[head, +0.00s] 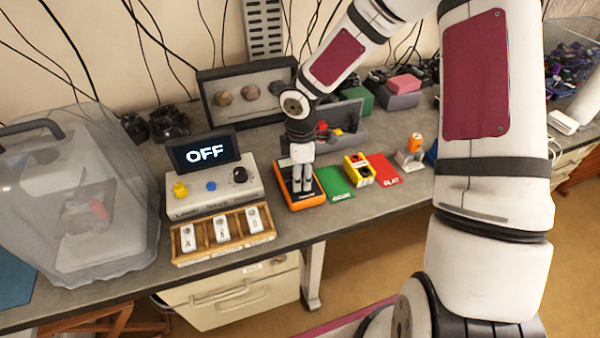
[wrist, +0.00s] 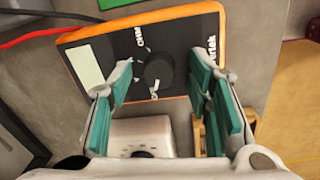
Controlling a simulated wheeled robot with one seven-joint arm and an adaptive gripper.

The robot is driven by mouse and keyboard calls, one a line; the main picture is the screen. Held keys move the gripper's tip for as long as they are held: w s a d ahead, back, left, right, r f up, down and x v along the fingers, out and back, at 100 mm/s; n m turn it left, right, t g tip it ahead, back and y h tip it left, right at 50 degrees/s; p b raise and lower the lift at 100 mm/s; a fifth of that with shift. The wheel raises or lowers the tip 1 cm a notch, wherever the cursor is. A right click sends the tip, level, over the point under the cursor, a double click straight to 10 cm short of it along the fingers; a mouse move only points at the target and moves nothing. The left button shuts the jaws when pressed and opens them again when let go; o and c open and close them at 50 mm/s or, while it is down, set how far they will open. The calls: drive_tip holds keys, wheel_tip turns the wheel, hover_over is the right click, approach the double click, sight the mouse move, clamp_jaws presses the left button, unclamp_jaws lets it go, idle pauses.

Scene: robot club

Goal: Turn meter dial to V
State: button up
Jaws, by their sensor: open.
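The meter (head: 312,199) lies on the bench in an orange case, partly hidden by my gripper in the head view. In the wrist view the meter (wrist: 112,60) shows a black face, a pale display at left and a round black dial (wrist: 159,72) near its middle. Small white labels stand around the dial; one reads like OHM, and the others are too small or turned to read surely. My gripper (wrist: 164,78) is open, its teal-padded fingers on either side of the dial with gaps. In the head view my gripper (head: 302,178) points down over the meter. Fingertip height is unclear.
A console (head: 213,187) with an OFF screen and a wooden tray (head: 182,256) of white modules stand left of the meter. A green mat (head: 334,183), a yellow block (head: 358,169) and a red mat (head: 386,168) lie right. A clear bin (head: 80,190) fills the far left.

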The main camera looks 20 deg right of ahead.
drive_tip(key=shift+c, duration=0.6)
clamp_jaws()
drive_tip(key=shift+m, duration=0.3)
drive_tip(key=m, duration=0.3)
drive_tip(key=shift+a, duration=0.1)
drive_tip(key=shift+m+b, duration=0.45)
drive_tip(key=shift+m, duration=2.05)
